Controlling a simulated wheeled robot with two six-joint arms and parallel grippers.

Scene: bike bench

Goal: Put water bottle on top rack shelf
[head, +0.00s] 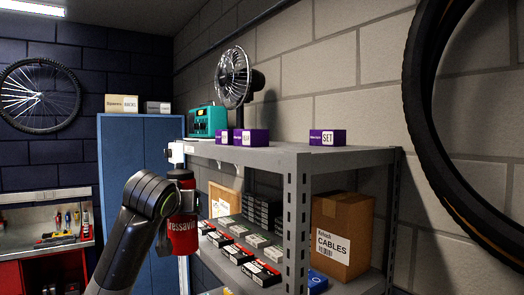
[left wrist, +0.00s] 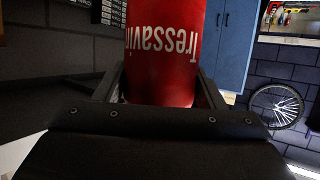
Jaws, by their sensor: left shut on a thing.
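The red water bottle (head: 182,222) with a dark cap is upright in front of the rack's left end, its top near the height of the top shelf. My left gripper (head: 174,215) is shut on it; its fingers are largely hidden behind the arm and bottle. In the left wrist view the bottle (left wrist: 163,50) stands between the two fingers (left wrist: 160,92), its lettering upside down. The grey top rack shelf (head: 262,157) is to the right of the bottle. My right gripper is in neither view.
On the top shelf stand a teal radio (head: 207,121), a black fan (head: 236,78) and small purple boxes (head: 327,137). Bare shelf shows along the front edge and between the boxes. Lower down are several small boxes and a cardboard box (head: 342,232). A blue cabinet (head: 140,145) stands behind left.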

